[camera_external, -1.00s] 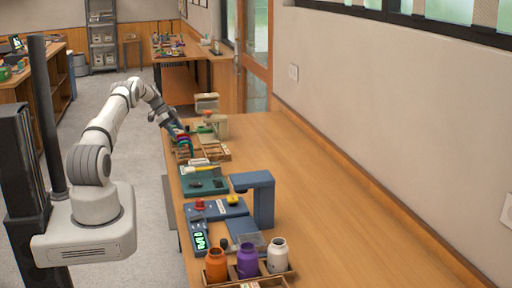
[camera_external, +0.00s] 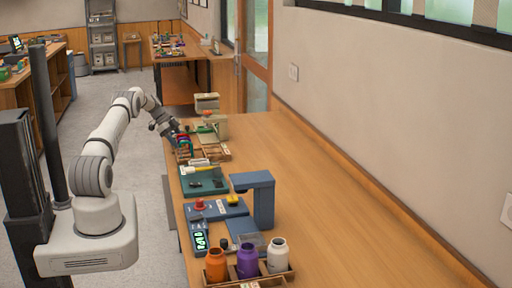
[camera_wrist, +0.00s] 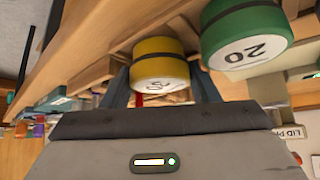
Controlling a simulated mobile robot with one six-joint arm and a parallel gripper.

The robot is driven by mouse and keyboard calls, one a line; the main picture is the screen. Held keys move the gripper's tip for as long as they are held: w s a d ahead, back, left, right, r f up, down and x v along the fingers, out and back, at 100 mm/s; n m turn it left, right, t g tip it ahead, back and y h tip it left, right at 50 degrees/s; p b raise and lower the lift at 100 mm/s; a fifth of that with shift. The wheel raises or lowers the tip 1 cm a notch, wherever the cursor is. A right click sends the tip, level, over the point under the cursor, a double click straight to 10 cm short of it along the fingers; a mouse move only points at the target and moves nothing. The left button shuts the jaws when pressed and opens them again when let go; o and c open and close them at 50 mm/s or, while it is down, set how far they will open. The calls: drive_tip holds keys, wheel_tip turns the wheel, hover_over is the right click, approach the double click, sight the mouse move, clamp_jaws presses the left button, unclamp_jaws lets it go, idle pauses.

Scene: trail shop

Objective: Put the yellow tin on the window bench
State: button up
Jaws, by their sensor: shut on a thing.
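My gripper (camera_wrist: 160,82) is shut on a yellow tin (camera_wrist: 161,46) with a dark band and a pale numbered end. The tin sits between the two fingers in the wrist view. A green tin (camera_wrist: 240,28) marked 20 is close on its right. In the external view my gripper (camera_external: 174,134) is over the far left edge of the long wooden bench (camera_external: 320,210), by a small wooden rack of coloured things (camera_external: 184,146). The yellow tin cannot be made out there. Which bench is the window bench is not marked; another bench (camera_external: 163,54) stands near the far window and door.
A teal tray (camera_external: 204,181), a blue press (camera_external: 258,198) and a beige device (camera_external: 212,122) stand along the bench's left side. Orange (camera_external: 215,265), purple (camera_external: 247,261) and white (camera_external: 278,256) jars stand at the near end. The bench's right side is clear.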

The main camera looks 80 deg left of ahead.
drive_tip(key=shift+f, duration=0.1)
drive_tip(key=o, duration=0.9)
drive_tip(key=shift+o, duration=1.1)
drive_tip(key=shift+f, duration=0.15)
drive_tip(key=v, duration=0.8)
drive_tip(key=shift+b, duration=0.45)
drive_tip(key=shift+w+a, duration=0.1)
drive_tip(key=shift+w, duration=0.05)
